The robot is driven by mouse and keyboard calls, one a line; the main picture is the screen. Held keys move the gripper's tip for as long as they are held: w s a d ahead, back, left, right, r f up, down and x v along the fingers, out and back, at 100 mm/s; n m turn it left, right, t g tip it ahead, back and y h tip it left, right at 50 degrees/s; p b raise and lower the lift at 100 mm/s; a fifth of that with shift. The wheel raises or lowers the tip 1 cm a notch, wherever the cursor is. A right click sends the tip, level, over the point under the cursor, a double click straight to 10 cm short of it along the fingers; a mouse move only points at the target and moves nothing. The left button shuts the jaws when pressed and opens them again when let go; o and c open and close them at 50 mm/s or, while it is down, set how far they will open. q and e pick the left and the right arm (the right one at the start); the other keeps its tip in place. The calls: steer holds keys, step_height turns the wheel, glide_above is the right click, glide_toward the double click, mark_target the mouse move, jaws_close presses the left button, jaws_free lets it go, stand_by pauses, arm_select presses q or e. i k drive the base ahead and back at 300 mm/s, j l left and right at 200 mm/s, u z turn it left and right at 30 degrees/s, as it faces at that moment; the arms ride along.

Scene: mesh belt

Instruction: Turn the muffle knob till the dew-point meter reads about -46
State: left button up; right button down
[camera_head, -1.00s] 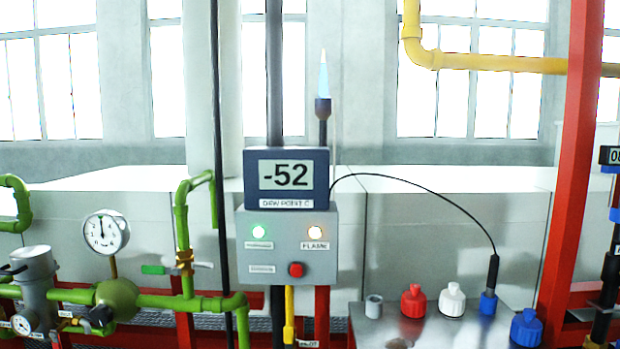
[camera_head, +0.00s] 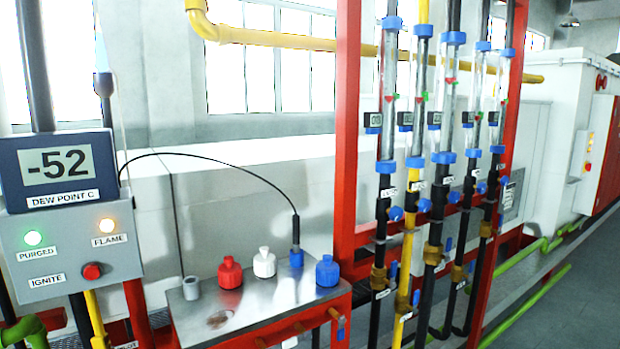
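The dew-point meter (camera_head: 62,168) is a dark box at the left with a pale screen reading -52, labelled DEW POINT C. To the right, several upright flow tubes (camera_head: 388,90) stand in a red frame, with blue fittings, red and green markers and small dark digital displays. Blue knobs (camera_head: 396,213) sit low on the tubes. The labels under the tubes are too small to read, so I cannot tell which knob is the muffle one. Neither of my grippers is in view.
Below the meter is a grey control box (camera_head: 70,250) with lit PURGED and FLAME lamps and a red IGNITE button (camera_head: 92,271). A metal shelf (camera_head: 258,318) holds red, white and blue capped fittings. Red posts (camera_head: 346,130) frame the tubes. Floor shows at the lower right.

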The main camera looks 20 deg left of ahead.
mark_target(455, 196)
steer(key=i+l+u, duration=0.15)
steer(key=u, duration=0.75)
steer(key=i+l+u, duration=0.25)
steer(key=l+u, duration=0.25)
steer(key=l, duration=0.6)
steer(key=l+u, duration=0.45)
steer(key=l, duration=0.65)
